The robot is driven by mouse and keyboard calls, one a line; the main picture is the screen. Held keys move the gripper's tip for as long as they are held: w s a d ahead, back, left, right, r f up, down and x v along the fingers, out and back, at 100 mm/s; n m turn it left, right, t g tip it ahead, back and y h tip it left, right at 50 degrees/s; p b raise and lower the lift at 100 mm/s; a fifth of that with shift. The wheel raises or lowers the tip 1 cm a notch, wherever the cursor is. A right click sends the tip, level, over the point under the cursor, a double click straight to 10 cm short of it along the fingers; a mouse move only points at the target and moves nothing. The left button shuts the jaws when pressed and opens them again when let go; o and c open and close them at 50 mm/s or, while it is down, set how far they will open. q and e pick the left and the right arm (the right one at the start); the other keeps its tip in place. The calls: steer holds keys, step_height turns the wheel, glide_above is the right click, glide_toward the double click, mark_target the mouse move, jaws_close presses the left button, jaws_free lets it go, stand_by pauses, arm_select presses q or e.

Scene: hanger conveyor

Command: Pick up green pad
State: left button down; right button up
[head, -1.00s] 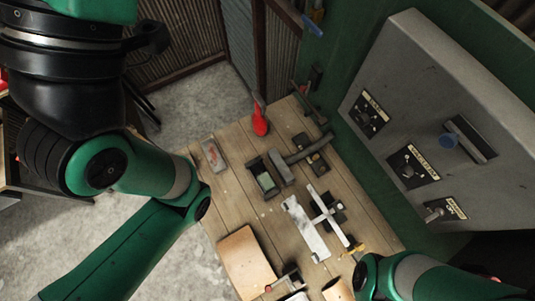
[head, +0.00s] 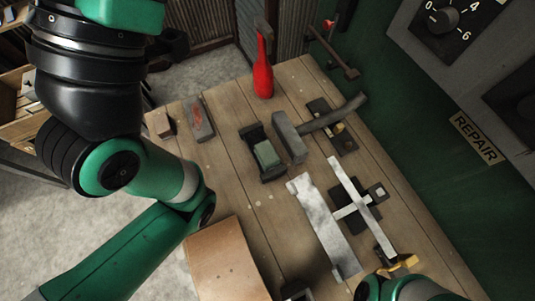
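The green pad (head: 266,154) is a small pale green block. It sits in a dark open-topped holder (head: 249,133) on the wooden workbench, near the middle of the head view. My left arm comes in from the left and bends down out of the picture, so its gripper is not visible. My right arm shows only as a green link at the bottom right edge, and its gripper is not visible either. Neither arm is near the pad.
A hammer (head: 290,139) lies right of the pad. A red bottle (head: 263,74) stands at the bench's far end. A metal plate (head: 323,226) and a metal cross-shaped piece (head: 352,207) lie nearer. A brown board (head: 222,262) lies at the near left. A grey panel is at the upper right.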

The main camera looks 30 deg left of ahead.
arm_select(q)
steer(key=c, duration=1.6)
jaws_free()
jaws_free()
